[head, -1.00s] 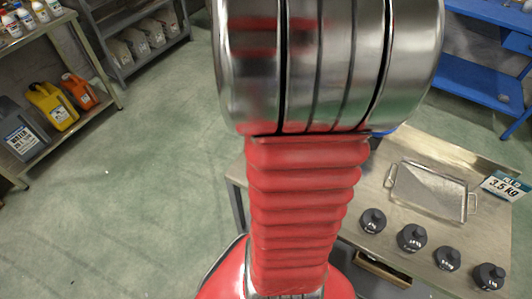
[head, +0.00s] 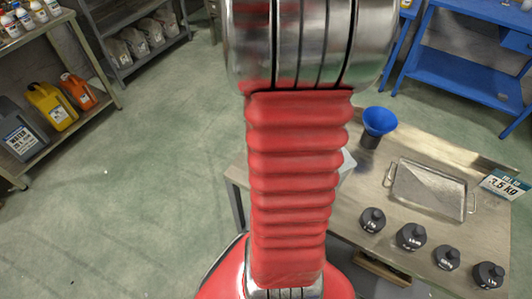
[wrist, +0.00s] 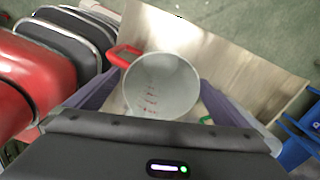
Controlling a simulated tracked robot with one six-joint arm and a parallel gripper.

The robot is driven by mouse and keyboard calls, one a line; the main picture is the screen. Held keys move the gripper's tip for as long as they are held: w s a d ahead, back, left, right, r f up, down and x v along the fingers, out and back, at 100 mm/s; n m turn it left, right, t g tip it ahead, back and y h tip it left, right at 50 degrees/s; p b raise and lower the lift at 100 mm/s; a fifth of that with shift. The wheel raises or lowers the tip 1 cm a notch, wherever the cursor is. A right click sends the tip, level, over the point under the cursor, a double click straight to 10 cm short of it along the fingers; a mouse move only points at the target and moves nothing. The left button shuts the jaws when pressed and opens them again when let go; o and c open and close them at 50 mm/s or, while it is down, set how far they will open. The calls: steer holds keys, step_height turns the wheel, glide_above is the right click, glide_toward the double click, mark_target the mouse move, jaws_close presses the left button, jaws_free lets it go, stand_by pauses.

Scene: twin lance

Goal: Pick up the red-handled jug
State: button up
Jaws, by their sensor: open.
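The red-handled jug (wrist: 165,88) is a whitish open-topped vessel with red marks inside, seen from above in the wrist view. Its red handle (wrist: 122,54) points to the upper left. My gripper (wrist: 159,78) is open, with one finger on the left of the jug and one on the right. I cannot tell whether either finger touches it. In the head view, my arm hides the jug and the gripper. A small green curved part (wrist: 207,120) shows by the right finger, mostly hidden.
The workbench (head: 345,213) holds a blue funnel (head: 379,121), a metal tray (head: 428,190), several dark weights (head: 411,237) and a 3.5 kg sign (head: 504,185). Shelves with bottles and canisters (head: 50,105) stand at left, blue shelving (head: 465,85) at back right. The floor between is clear.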

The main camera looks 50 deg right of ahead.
step_height(320, 180, down, 4)
steer(key=shift+d+r, duration=0.1)
steer(key=shift+c, duration=0.3)
stand_by(0.3)
steer(key=c, duration=1)
